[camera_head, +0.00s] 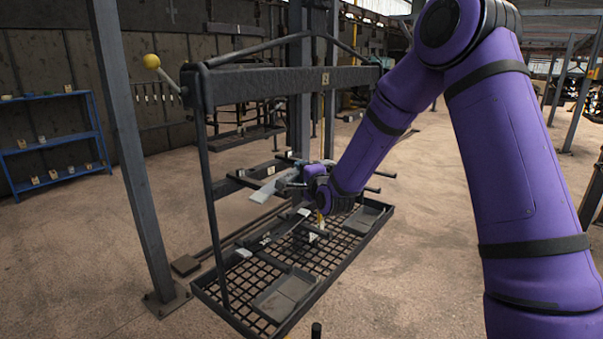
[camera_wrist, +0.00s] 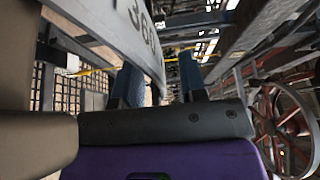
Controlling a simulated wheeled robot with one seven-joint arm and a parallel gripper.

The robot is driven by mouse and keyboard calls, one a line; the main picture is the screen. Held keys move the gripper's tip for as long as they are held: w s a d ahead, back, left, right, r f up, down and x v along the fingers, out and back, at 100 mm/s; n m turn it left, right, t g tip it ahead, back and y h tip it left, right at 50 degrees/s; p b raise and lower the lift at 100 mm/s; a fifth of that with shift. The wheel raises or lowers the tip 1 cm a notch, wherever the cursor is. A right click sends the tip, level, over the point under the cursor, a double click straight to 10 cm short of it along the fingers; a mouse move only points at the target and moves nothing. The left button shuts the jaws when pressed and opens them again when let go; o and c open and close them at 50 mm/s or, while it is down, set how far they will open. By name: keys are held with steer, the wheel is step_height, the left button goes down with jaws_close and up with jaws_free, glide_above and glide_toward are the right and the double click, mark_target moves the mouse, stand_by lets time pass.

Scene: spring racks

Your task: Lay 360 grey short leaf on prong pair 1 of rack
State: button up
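The grey leaf (camera_head: 268,189), a pale curved strip, is at the middle of the rack, at the height of its dark prongs (camera_head: 242,181). Its far end sticks out to the left of my gripper (camera_head: 291,184). In the wrist view the leaf (camera_wrist: 122,28), marked 360, runs down from the upper left to between the fingers of my gripper (camera_wrist: 160,82). The fingers stand apart, with a gap between the leaf and the right finger. My wrist hides the leaf's near part and whether it rests on prongs.
The rack's dark top beam (camera_head: 285,84) spans above my gripper. A mesh tray (camera_head: 330,262) with flat plates lies below. A steel post (camera_head: 135,150) stands at left, and a blue shelf (camera_head: 55,138) is far left. The floor at right is open.

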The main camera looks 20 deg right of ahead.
steer(key=s+d, duration=0.1)
steer(key=s, duration=0.9)
steer(key=shift+s+d, duration=0.2)
steer(key=shift+d, duration=0.1)
steer(key=s+d+r+n+g+h, duration=0.2)
steer(key=s+r+n+g, duration=0.4)
steer(key=s+r+n, duration=0.45)
steer(key=s+d+r+n+g, duration=0.1)
steer(key=s+n+g, duration=0.1)
steer(key=s, duration=1)
steer(key=s+d+r+n+g, duration=0.1)
steer(key=s+d+n+g, duration=0.1)
steer(key=s, duration=1.1)
steer(key=n+g, duration=0.1)
steer(key=g, duration=0.1)
steer(key=shift+s+r+g+h, duration=0.2)
steer(key=shift+s+g+h, duration=0.1)
steer(key=shift+h, duration=0.1)
